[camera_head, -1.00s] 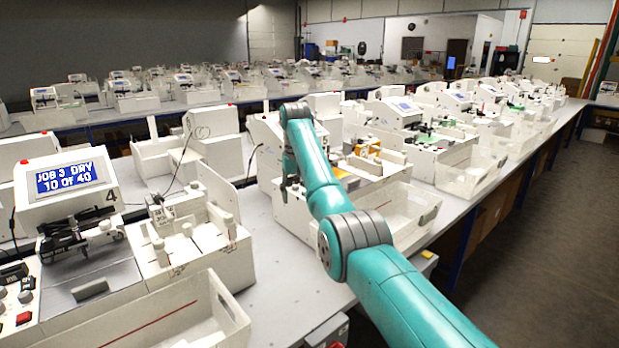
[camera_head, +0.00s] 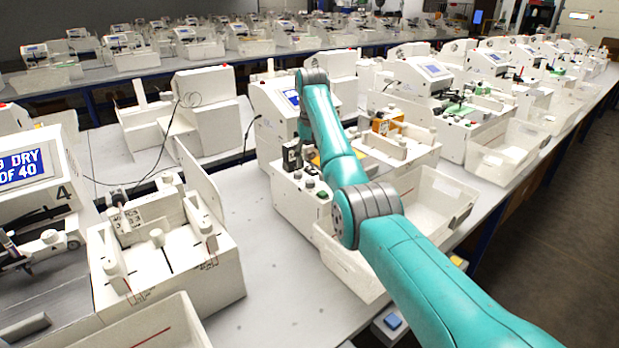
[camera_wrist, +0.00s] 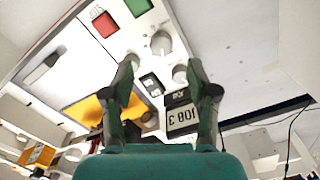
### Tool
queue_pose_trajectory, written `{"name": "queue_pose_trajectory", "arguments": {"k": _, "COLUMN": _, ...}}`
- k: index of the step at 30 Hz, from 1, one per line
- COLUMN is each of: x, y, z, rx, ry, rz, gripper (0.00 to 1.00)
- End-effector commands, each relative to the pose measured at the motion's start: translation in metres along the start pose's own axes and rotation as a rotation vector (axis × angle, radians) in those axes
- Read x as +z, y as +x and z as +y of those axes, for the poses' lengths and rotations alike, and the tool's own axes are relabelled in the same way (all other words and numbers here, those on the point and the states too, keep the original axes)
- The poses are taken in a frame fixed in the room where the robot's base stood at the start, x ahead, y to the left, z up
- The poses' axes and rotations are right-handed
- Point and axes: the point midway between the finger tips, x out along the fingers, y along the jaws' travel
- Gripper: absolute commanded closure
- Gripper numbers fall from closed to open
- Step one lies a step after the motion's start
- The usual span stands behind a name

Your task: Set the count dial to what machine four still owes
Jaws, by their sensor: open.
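Machine four (camera_head: 88,212), white with a black 4 on its side, stands at the left edge of the head view. Its blue display (camera_head: 22,168) is cut off and shows "DRY" and "OF 40". My gripper (camera_head: 292,155) is over the control panel (camera_head: 290,200) of the neighbouring machine. In the wrist view my gripper (camera_wrist: 160,74) is open and empty. Between and beyond its fingers are a grey knob (camera_wrist: 161,42) and another knob (camera_wrist: 180,73), beside small dark labels and a "JOB 3" window (camera_wrist: 183,117). I cannot tell which knob is the count dial.
The panel has a red button (camera_wrist: 105,24) and a green button (camera_wrist: 138,6). A yellow part (camera_wrist: 85,110) lies beside the left finger. A clear bin (camera_head: 440,205) stands in front of this machine. Bare bench (camera_head: 285,290) lies between the machines.

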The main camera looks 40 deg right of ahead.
Motion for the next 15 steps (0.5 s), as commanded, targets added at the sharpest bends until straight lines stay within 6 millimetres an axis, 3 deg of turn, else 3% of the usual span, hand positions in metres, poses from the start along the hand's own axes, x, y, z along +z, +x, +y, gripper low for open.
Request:
{"name": "queue_pose_trajectory", "arguments": {"k": 7, "x": 0.003, "y": 0.043, "z": 0.007, "rx": 0.000, "ry": 0.004, "rz": -0.002, "gripper": 0.41}}
{"name": "queue_pose_trajectory", "arguments": {"k": 15, "x": 0.003, "y": 0.068, "z": 0.011, "rx": 0.000, "ry": 0.005, "rz": 0.000, "gripper": 0.41}}
